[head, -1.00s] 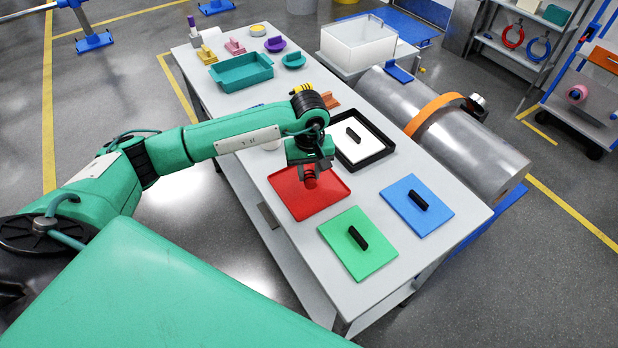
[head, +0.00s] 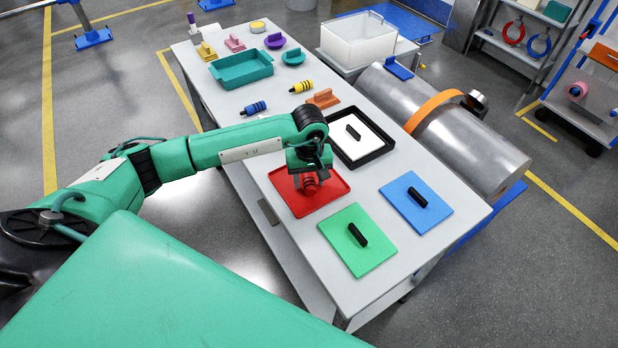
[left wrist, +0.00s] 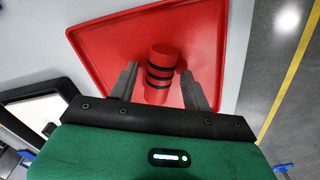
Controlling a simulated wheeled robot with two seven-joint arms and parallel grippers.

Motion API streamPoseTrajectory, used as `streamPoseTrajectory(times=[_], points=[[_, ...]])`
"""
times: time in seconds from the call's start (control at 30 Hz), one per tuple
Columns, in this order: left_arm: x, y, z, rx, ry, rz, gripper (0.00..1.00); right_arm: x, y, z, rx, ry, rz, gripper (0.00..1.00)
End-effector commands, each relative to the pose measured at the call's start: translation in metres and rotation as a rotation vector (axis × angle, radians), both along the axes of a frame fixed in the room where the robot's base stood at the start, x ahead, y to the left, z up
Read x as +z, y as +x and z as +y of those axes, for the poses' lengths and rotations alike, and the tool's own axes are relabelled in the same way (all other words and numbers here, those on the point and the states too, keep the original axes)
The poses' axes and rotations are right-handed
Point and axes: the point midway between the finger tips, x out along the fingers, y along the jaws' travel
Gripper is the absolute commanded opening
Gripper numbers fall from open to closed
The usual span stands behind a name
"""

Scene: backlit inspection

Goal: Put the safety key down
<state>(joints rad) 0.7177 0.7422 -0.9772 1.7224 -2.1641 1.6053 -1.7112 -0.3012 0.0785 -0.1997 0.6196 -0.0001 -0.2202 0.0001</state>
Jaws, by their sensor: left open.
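The safety key, taken to be the red cylinder with black bands (head: 309,186), is in the red tray (head: 335,201), mostly below my left gripper (head: 311,172). In the left wrist view the key (left wrist: 159,85) is between the two fingers of the left gripper (left wrist: 160,88), with the red tray (left wrist: 215,30) behind it. The fingers are apart, with a gap on each side of the key. The key's lower end is hidden by the gripper body. My right gripper is not in view.
A black-framed white tray (head: 378,152), a green plate (head: 347,263) and a blue plate (head: 402,216) lie around the red tray. Yellow (head: 301,87) and blue (head: 254,108) banded cylinders lie farther back. A metal cylinder (head: 455,140) is beside the table.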

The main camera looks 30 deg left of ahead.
Motion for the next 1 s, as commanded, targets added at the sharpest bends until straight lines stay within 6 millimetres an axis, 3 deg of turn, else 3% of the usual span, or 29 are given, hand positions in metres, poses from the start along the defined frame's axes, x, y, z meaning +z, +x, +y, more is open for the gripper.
streamPoseTrajectory(times=[0.2,0.7,1.0], points=[[0.007,0.001,0.000,0.000,0.000,-0.003,0.49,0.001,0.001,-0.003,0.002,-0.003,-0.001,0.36],[0.103,0.001,0.000,0.000,-0.001,-0.004,0.49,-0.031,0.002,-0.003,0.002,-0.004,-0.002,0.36],[0.123,0.000,-0.001,0.000,0.000,0.000,0.49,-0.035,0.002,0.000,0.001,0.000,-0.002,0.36]])
